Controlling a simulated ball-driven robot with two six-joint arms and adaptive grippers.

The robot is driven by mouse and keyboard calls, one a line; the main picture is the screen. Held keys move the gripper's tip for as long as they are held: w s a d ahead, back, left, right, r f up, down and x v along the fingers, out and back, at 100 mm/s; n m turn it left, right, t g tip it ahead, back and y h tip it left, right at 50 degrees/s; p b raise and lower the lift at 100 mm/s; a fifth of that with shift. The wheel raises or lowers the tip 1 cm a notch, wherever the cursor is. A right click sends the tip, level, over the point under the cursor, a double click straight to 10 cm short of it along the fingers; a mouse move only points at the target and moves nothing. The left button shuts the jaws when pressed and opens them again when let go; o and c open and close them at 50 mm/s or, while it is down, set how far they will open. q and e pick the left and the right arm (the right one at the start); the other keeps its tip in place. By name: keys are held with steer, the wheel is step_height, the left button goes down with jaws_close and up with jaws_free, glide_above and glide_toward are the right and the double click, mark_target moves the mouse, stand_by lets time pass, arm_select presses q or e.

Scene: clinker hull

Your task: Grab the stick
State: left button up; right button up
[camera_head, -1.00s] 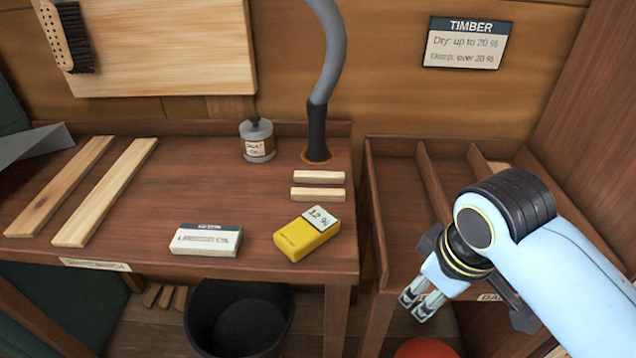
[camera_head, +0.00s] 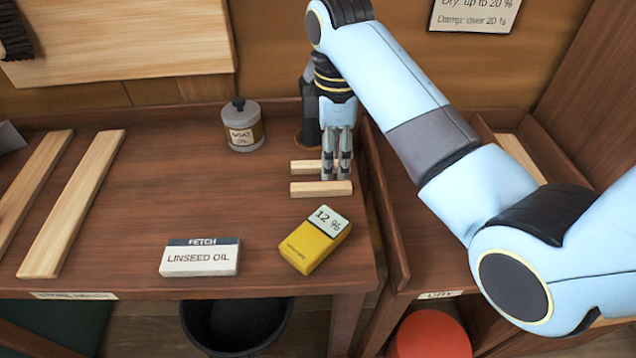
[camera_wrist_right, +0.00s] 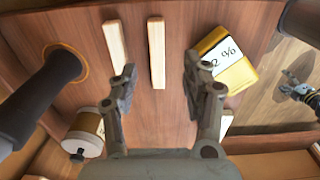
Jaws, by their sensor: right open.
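Two short pale wooden sticks lie side by side near the right end of the brown bench. The near stick (camera_head: 308,189) is clear in the head view; the far stick (camera_head: 303,167) is partly behind my right gripper (camera_head: 337,178). That gripper points down over them, its fingers apart and empty. In the wrist view one stick (camera_wrist_right: 157,52) appears between the open fingertips (camera_wrist_right: 159,68), and the other stick (camera_wrist_right: 115,45) lies left of it, beside the left finger. I cannot tell whether the fingertips touch either stick.
A yellow meter (camera_head: 315,240) reading 12 % and a white FETCH LINSEED OIL card (camera_head: 200,259) lie in front. A lidded jar (camera_head: 243,130) stands to the left. A hose's dark base (camera_wrist_right: 50,80) rises beside the sticks. Long slats (camera_head: 75,205) lie far left.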

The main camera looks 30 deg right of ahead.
mark_target(331, 185)
step_height(331, 185, down, 2)
steer(key=shift+f, duration=0.1)
steer(key=f, duration=0.5)
steer(key=shift+w+f, duration=0.2)
steer(key=shift+w, duration=0.05)
steer(key=c, duration=1)
arm_select(q)
steer(key=shift+s+a, duration=0.2)
steer(key=shift+s, duration=0.1)
arm_select(e)
steer(key=shift+r, duration=0.15)
